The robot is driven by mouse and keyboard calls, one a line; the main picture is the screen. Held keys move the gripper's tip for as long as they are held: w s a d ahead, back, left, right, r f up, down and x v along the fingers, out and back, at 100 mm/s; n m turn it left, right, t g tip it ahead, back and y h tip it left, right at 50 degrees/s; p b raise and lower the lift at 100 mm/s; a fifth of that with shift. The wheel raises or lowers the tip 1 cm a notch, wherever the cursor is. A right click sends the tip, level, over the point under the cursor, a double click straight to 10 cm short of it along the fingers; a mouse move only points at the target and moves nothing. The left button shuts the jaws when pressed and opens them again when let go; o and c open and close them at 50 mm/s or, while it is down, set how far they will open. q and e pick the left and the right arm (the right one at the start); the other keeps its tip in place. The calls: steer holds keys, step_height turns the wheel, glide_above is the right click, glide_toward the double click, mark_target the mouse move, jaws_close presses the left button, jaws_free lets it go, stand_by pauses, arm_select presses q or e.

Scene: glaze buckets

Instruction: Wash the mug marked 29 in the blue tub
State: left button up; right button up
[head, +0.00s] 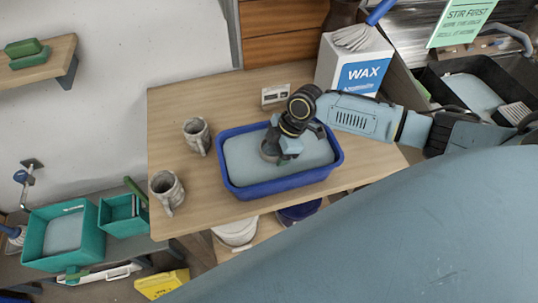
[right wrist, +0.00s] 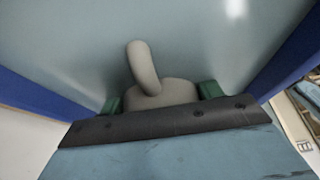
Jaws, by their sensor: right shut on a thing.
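A blue tub (head: 283,185) filled with pale grey-blue liquid stands on the wooden table. My right gripper (head: 272,155) is down inside the tub, shut on a mug. Only a bit of the mug (head: 267,152) shows beside the gripper in the head view. In the right wrist view the mug's handle (right wrist: 143,66) and part of its body (right wrist: 165,93) show between green finger pads at the liquid's surface. Its number is not visible. Two other grey, mottled mugs stand upright on the table left of the tub, one farther back (head: 197,136) and one nearer (head: 167,190). My left gripper is not in view.
A small sign (head: 275,96) stands just behind the tub, and a white WAX box (head: 352,68) stands at the back right of the table. Teal tubs (head: 50,240) are at the lower left.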

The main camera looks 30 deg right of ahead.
steer(key=shift+d, duration=0.3)
step_height(320, 180, up, 5)
steer(key=p, duration=0.5)
steer(key=shift+r, duration=0.15)
steer(key=shift+r+p, duration=0.5)
steer(key=shift+r, duration=1.45)
stand_by(0.4)
step_height(320, 180, up, 5)
steer(key=shift+f, duration=0.15)
stand_by(0.3)
steer(key=shift+a+f, duration=0.1)
steer(key=shift+a, duration=0.05)
